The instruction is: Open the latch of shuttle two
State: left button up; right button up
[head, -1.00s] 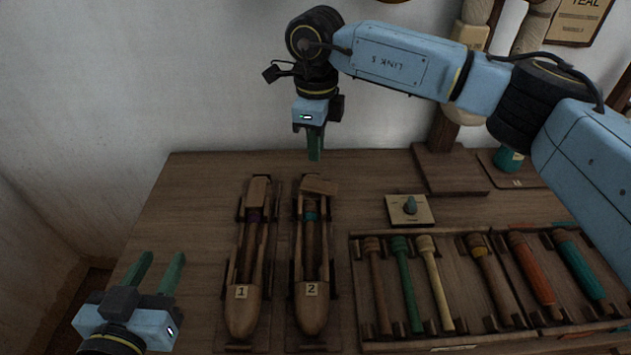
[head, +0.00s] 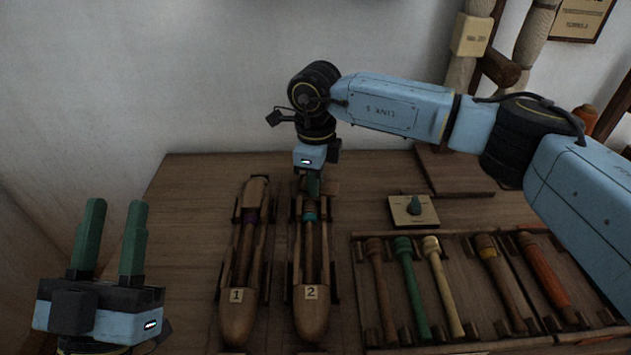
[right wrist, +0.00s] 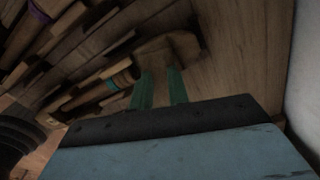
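Shuttle two (head: 311,320), a wooden boat shape with a "2" tag and a teal band inside, lies lengthwise on the table in the head view. The latch (head: 331,187), a small wooden block at its far end, is partly hidden by my right gripper (head: 313,193). In the right wrist view the latch (right wrist: 170,45) lies just past the fingertips (right wrist: 160,72). The right fingers stand a little apart with wood showing between them; whether they touch the latch I cannot tell. My left gripper (head: 116,203) is open and empty at the lower left.
Shuttle one (head: 238,318), with a "1" tag, lies close to the left of shuttle two. A small plate with a knob (head: 414,207) is to the right. A tray (head: 458,239) of several coloured handled tools fills the right front. The far left tabletop is clear.

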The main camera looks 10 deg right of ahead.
jog(key=shift+c, duration=0.4)
grip_shut()
pick_arm(q)
jog(key=shift+r, duration=0.1)
pick_arm(e)
jog(key=shift+r+n+p, duration=0.15)
jog(key=shift+n+p, duration=0.55)
jog(key=shift+n, duration=0.4)
jog(key=shift+w+n, duration=0.1)
jog(key=shift+n, duration=0.5)
pick_arm(q)
jog(key=f+g, duration=0.1)
jog(key=w+f+g, duration=0.1)
jog(key=f+g, duration=0.1)
jog(key=shift+w+d+f+y, duration=0.1)
jog(key=shift+w+f+y, duration=0.05)
jog(key=shift+w+y, duration=0.2)
pick_arm(e)
jog(key=shift+o, duration=0.4)
grip_release()
